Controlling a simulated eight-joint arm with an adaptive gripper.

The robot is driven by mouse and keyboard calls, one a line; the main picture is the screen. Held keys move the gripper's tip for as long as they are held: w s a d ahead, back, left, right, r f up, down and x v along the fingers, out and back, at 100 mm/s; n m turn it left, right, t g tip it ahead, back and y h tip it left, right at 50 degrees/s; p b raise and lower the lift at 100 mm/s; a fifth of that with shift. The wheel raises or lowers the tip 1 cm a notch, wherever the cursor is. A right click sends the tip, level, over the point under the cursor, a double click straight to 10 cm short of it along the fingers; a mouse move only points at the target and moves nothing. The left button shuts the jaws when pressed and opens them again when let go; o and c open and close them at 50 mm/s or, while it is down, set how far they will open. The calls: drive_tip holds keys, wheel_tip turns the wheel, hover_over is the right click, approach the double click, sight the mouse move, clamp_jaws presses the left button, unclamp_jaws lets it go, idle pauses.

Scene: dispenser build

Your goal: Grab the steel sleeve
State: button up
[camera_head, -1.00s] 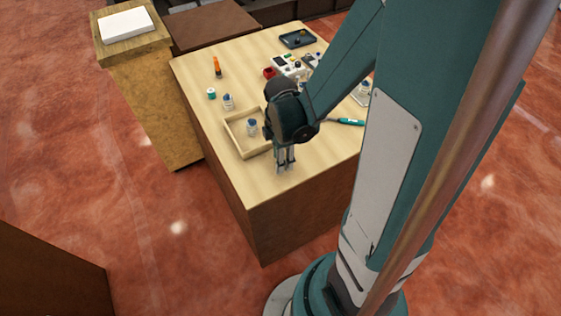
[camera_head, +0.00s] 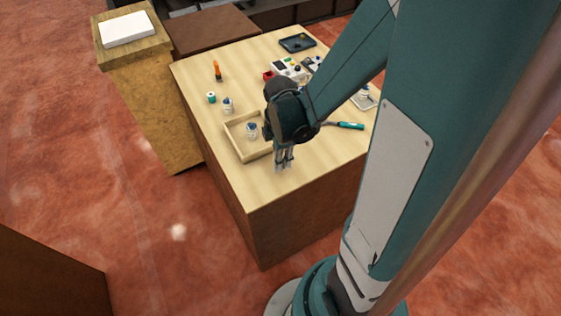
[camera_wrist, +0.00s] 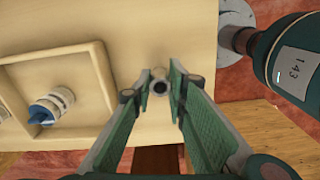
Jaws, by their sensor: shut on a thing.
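The steel sleeve (camera_wrist: 159,88) is a small grey ring-like piece with a dark bore, seen end-on between my fingers in the wrist view. My gripper (camera_wrist: 157,86) is closed around it, one finger on each side. In the head view my gripper (camera_head: 284,164) points down near the front edge of the table, just right of the wooden tray. The sleeve is too small and covered by the fingers to make out in the head view.
The wooden tray (camera_head: 238,149) holds a small blue-topped jar (camera_head: 251,130); the tray also shows in the wrist view (camera_wrist: 103,88). Another jar (camera_head: 228,105), a teal spool (camera_head: 211,97) and an orange-topped item (camera_head: 217,71) stand behind. A teal-handled tool (camera_head: 346,125) lies right. The front corner is bare.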

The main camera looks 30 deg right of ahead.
drive_tip(key=shift+r+p, duration=0.35)
drive_tip(key=shift+r, duration=3.9)
drive_tip(key=shift+w, duration=0.1)
